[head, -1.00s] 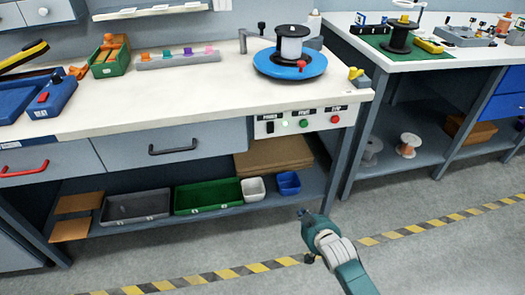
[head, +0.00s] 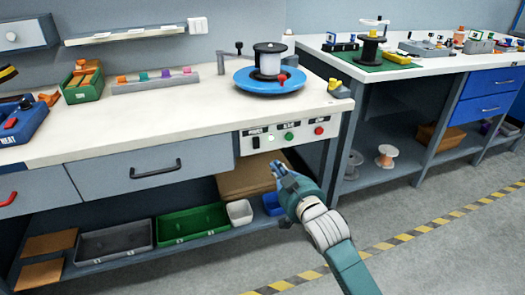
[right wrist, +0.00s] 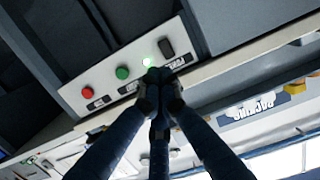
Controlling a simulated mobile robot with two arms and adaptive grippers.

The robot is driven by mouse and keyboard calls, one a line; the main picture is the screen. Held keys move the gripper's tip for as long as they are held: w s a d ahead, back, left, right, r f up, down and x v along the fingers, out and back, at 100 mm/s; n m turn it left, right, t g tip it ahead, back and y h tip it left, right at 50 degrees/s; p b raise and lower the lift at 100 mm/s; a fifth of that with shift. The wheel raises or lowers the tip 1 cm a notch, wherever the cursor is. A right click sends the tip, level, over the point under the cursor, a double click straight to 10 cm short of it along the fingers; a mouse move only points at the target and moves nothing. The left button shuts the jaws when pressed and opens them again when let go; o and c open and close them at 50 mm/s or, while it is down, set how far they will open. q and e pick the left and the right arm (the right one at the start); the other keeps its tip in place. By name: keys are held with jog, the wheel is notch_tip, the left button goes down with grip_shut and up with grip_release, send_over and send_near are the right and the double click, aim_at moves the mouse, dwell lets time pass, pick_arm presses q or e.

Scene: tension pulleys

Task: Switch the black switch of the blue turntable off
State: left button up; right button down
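The blue turntable (head: 245,80) sits on the white workbench and carries a black-and-white spool (head: 268,62). On the panel (head: 305,143) at the bench front, the black switch (head: 256,142) is under the POWER label, left of a lit light (head: 271,139). In the right wrist view the black switch (right wrist: 167,47) and the bright green light (right wrist: 150,62) appear just beyond the fingertips. My right gripper (head: 279,170) is below and in front of the panel, apart from the switch. Its fingertips (right wrist: 161,88) come together with nothing seen between them. My left gripper is out of view.
A green button (head: 289,136) and a red button (head: 319,131) are right of the light. A drawer handle (head: 155,170) juts out left of the panel.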

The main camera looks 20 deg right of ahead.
aim_at(260, 146)
jog(key=w, duration=0.3)
jog(key=w+f+b, duration=0.1)
jog(key=w, duration=0.3)
jog(key=w+b, duration=0.1)
jog(key=w, duration=0.3)
jog(key=shift+w+a+f, duration=0.15)
jog(key=shift+a+f, duration=0.05)
jog(key=shift+f, duration=0.2)
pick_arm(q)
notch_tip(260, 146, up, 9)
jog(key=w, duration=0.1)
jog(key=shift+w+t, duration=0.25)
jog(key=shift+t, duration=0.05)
pick_arm(e)
jog(key=shift+w, duration=0.7)
